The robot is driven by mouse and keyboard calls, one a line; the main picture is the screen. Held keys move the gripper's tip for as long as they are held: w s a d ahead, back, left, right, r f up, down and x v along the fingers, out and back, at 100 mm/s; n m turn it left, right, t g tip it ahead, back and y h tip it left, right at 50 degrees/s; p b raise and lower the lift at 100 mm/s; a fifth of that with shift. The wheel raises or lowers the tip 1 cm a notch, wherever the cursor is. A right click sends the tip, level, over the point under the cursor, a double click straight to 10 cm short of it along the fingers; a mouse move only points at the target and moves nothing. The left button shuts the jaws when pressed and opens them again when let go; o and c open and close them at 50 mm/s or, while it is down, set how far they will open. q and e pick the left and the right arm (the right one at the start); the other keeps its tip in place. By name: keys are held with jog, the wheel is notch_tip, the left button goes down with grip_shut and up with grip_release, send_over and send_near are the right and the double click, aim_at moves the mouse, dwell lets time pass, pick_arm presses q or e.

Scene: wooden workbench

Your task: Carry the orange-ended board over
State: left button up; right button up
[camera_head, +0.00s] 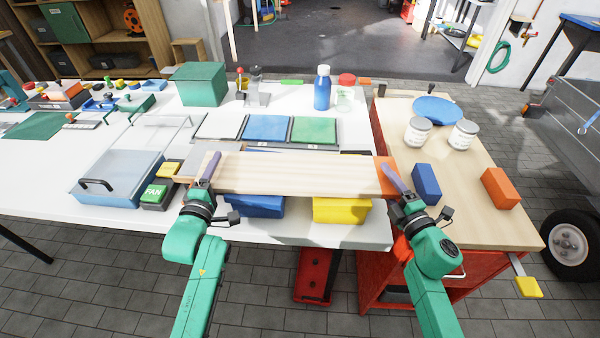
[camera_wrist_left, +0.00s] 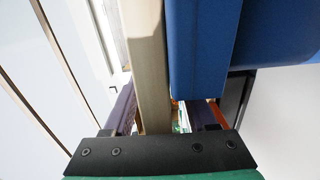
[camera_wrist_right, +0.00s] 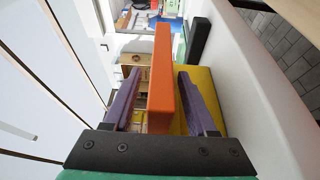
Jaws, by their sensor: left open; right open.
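The pale wooden board (camera_head: 290,174) with an orange end (camera_head: 385,177) lies across the front of the white table, above a blue bin (camera_head: 255,205) and a yellow bin (camera_head: 342,210). My left gripper (camera_head: 209,168) is open near the board's left end; in the left wrist view the board (camera_wrist_left: 148,60) stands between its purple fingers (camera_wrist_left: 162,112). My right gripper (camera_head: 397,180) is open at the orange end. In the right wrist view this orange end (camera_wrist_right: 160,80) runs between the spread fingers (camera_wrist_right: 158,98), with gaps visible beside it.
A wooden-topped red cart (camera_head: 460,205) stands at the right, with a blue block (camera_head: 426,184), an orange block (camera_head: 500,188), two white jars (camera_head: 417,133) and a blue plate (camera_head: 437,109).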

pick_arm(q)
grip_shut()
pick_arm(e)
grip_shut()
dwell(1.2)
